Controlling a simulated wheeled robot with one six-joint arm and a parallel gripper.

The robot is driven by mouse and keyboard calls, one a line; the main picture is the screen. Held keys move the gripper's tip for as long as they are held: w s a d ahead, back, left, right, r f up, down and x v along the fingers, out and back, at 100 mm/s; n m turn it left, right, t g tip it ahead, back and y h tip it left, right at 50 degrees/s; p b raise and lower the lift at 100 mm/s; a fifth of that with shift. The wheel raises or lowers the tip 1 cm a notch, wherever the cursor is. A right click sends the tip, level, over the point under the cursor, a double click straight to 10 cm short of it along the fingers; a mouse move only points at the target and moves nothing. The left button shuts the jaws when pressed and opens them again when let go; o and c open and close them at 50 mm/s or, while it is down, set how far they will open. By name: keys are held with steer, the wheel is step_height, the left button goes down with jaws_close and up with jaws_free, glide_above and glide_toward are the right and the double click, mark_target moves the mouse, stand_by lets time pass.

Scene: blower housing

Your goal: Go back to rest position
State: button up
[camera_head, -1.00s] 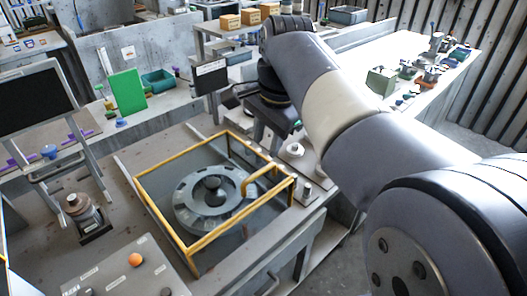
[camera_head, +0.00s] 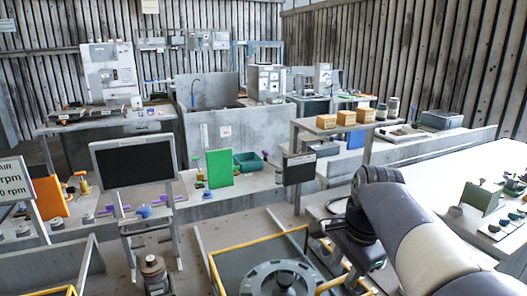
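My arm reaches in from the lower right and bends down at the wrist. My gripper (camera_head: 324,234) is the dark end part below the wrist, above the right side of the blower housing's yellow frame. Its fingers are small and dark, so I cannot tell whether they are open or shut. I see nothing clearly held. The grey round blower housing (camera_head: 262,284) with a dark hub sits inside the yellow frame (camera_head: 262,240) at the bottom edge. Its lower part is cut off by the picture edge.
A black screen (camera_head: 133,163) on a stand is at the left. A green panel (camera_head: 220,168) and a teal bin (camera_head: 248,161) are on the middle bench. Several cardboard boxes (camera_head: 347,117) sit on a shelf behind my wrist. A white-topped table (camera_head: 440,185) is at the right.

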mark_target(337, 281)
steer(key=f, duration=0.3)
steer(key=shift+w+a, duration=0.1)
steer(key=shift+w, duration=0.15)
steer(key=shift+w+a+f, duration=0.1)
steer(key=shift+w+f, duration=0.15)
steer(key=shift+f, duration=0.05)
steer(key=shift+w+a, duration=0.2)
steer(key=shift+w, duration=0.35)
steer(key=shift+r, duration=0.1)
